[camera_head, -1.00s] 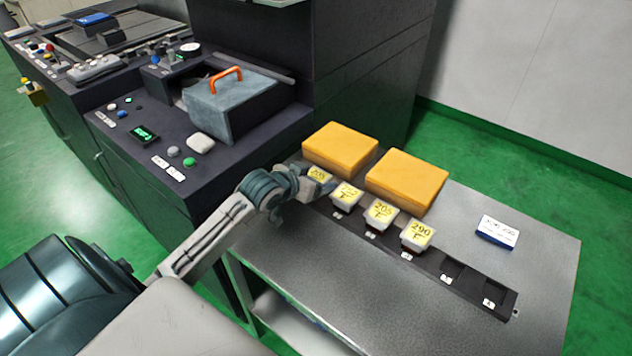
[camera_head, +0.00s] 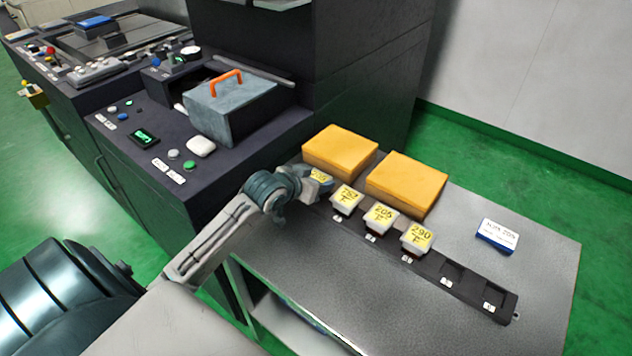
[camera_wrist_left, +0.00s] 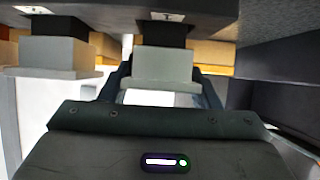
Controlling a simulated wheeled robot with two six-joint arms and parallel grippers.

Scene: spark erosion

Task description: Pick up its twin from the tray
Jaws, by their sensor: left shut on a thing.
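A dark slotted tray (camera_head: 462,284) lies on the grey table with a row of pale blocks in it, each with a yellow label on top. My left gripper (camera_head: 318,185) is shut on the block at the row's far left end (camera_head: 320,175); its label is partly hidden. In the left wrist view this pale block (camera_wrist_left: 165,68) sits between the fingers. Beside it are a second block (camera_head: 347,198), a third marked 205 (camera_head: 380,216) and a fourth marked 290 (camera_head: 417,238). I cannot tell whether the held block is clear of its slot. My right gripper is not in view.
Two orange-yellow boxes (camera_head: 340,150) (camera_head: 407,180) stand close behind the row. A small blue and white box (camera_head: 497,235) is at the right. The tray's right end has two empty slots. A dark machine (camera_head: 200,185) stands at the left. The table's front is clear.

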